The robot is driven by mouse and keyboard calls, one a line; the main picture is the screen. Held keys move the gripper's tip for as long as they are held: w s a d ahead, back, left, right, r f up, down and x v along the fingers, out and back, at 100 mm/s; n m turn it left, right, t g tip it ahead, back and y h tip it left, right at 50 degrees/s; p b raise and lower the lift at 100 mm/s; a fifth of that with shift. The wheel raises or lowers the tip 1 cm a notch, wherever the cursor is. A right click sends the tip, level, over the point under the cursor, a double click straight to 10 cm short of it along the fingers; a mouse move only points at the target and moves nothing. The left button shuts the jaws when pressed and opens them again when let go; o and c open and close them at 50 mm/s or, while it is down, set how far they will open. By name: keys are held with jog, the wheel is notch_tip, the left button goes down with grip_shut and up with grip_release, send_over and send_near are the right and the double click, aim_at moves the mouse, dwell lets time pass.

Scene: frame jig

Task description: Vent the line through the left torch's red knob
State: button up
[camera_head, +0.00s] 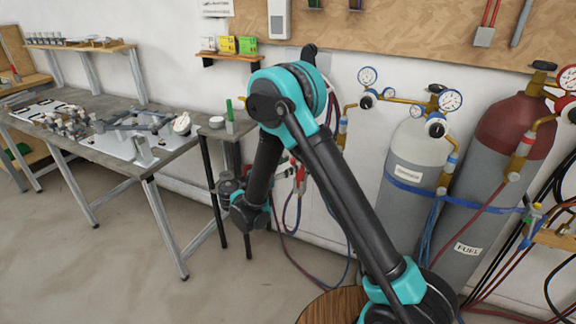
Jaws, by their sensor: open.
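My arm arches across the middle of the view, and my gripper (228,187) is low beside the small stand at the end of the workbench. It is open; its fingers are small and dark, and I see nothing between them. Behind my arm, small red and metal torch fittings (299,178) show against the wall, with red and blue hoses hanging below. My arm covers part of them. I cannot tell the left torch from another, nor make out its red knob for certain. My gripper is to the left of these fittings and apart from them.
A grey cylinder (412,190) and a red-topped fuel cylinder (480,190) with gauges stand at right, with loose hoses around them. A metal workbench (110,150) holding a jig is at left. A small stand (222,131) adjoins it. Floor in front is clear.

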jog(key=shift+c, duration=0.3)
grip_shut()
jog(key=shift+n, duration=0.4)
jog(key=n+g, duration=0.1)
jog(key=n, duration=0.2)
jog(key=shift+r+g+y, duration=0.25)
jog(key=shift+g+y, duration=0.15)
jog(key=n+g, duration=0.1)
jog(key=n, duration=0.2)
jog(key=shift+r+g, duration=0.15)
jog(key=shift+g, duration=0.25)
jog(key=shift+w, duration=0.1)
jog(key=shift+o, duration=0.3)
grip_release()
